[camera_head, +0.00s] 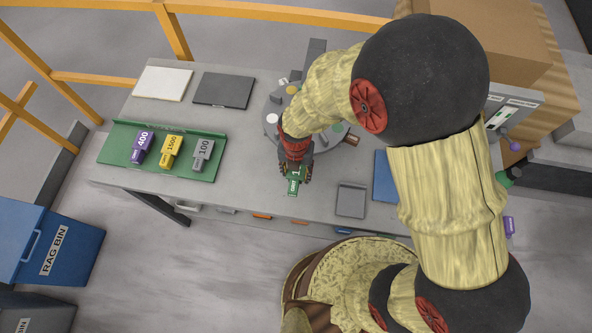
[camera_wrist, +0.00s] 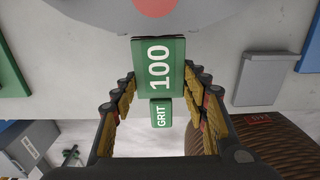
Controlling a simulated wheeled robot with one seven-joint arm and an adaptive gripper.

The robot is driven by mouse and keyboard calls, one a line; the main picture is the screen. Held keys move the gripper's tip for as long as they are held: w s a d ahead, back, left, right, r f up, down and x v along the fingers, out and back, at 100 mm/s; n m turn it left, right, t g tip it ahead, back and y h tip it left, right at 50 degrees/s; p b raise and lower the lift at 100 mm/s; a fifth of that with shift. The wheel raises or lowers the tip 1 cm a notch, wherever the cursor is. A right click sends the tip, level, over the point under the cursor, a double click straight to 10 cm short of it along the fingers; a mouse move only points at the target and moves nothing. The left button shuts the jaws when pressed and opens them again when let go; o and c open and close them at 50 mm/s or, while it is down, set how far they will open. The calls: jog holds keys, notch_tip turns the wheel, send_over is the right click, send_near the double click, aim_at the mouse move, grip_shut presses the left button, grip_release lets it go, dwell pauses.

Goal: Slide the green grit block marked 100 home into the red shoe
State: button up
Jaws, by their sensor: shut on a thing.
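The green grit block marked 100 (camera_wrist: 172,68) is between my gripper's fingers, with its narrower GRIT end (camera_wrist: 161,113) towards my wrist. My gripper (camera_wrist: 160,84) is shut on it. In the head view my gripper (camera_head: 296,172) holds the green block (camera_head: 293,187) over the front part of the slab, in front of the round grey fixture (camera_head: 271,106). In the wrist view the block's far end is close to the fixture's rim, where a red disc (camera_wrist: 155,4) shows. I cannot make out the red shoe's opening or whether the block touches it.
A green tray (camera_head: 120,146) at left holds a purple 400 block (camera_head: 142,146), a yellow 1500 block (camera_head: 171,150) and a grey 100 block (camera_head: 202,154). A grey plate (camera_head: 351,200) and a blue plate (camera_head: 385,180) lie at right.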

jog(key=shift+w+d, duration=0.1)
jog(key=shift+w, duration=1.85)
dwell(0.9)
jog(key=shift+s+r, duration=0.15)
jog(key=shift+s, duration=0.05)
jog(key=shift+s, duration=1.7)
